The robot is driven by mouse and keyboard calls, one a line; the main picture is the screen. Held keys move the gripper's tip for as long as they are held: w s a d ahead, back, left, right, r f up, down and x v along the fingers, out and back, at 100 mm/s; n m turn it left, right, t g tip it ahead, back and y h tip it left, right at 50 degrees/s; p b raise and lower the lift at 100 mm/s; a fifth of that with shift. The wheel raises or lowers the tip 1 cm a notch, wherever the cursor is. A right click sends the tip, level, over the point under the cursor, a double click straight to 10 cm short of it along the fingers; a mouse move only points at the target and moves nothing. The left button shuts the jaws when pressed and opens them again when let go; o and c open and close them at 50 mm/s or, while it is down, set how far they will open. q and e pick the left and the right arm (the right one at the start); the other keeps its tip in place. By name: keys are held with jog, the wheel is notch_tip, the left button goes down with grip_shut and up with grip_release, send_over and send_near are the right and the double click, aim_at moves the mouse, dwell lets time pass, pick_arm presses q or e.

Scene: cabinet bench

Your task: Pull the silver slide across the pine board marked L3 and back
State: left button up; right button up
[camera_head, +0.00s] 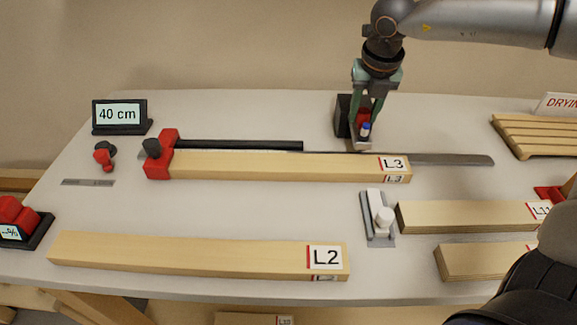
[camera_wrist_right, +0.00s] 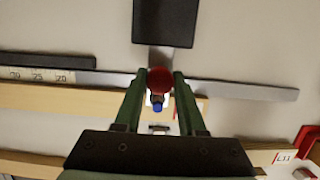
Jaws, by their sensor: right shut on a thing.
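The pine board marked L3 (camera_head: 290,168) lies along the middle of the bench, its left end in a red clamp (camera_head: 160,158). A long silver rail (camera_head: 440,159) runs along its far side. My right gripper (camera_head: 364,125) is over the rail, near the board's right end. Its fingers are shut on a red knob with a blue tip, which also shows between the fingers in the right wrist view (camera_wrist_right: 159,82). The knob sits on the small silver slide (camera_head: 361,147), largely hidden by the gripper, with a black block (camera_head: 343,115) behind it. My left gripper is out of view.
A display (camera_head: 119,114) reads 40 cm at the back left. Board L2 (camera_head: 190,254) lies in front. A slatted rack (camera_head: 540,134) stands at the back right.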

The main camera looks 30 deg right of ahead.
jog(key=shift+s+a+f+b, duration=0.1)
jog(key=shift+s+a+b, duration=0.55)
jog(key=shift+s, duration=0.6)
jog(key=shift+s+a+r+b, duration=0.1)
jog(key=shift+s+a+b, duration=0.5)
jog(key=shift+s, duration=0.6)
jog(key=shift+s+a+f+b, duration=0.1)
jog(key=shift+s+a+b, duration=0.4)
jog(key=shift+s+a, duration=0.55)
jog(key=shift+s+d, duration=0.25)
jog(key=shift+w+d, duration=0.1)
jog(key=shift+w, duration=0.05)
jog(key=shift+w+d, duration=0.35)
jog(key=shift+w, duration=0.25)
jog(key=shift+w+d, duration=0.3)
jog(key=shift+w, duration=0.25)
jog(key=shift+w+d, duration=0.45)
jog(key=shift+w, duration=0.45)
jog(key=shift+w+d, duration=0.5)
jog(key=shift+w, duration=0.35)
jog(key=shift+w+d, duration=0.45)
jog(key=shift+w, duration=0.45)
jog(key=o, duration=1.1)
jog(key=shift+p, duration=0.3)
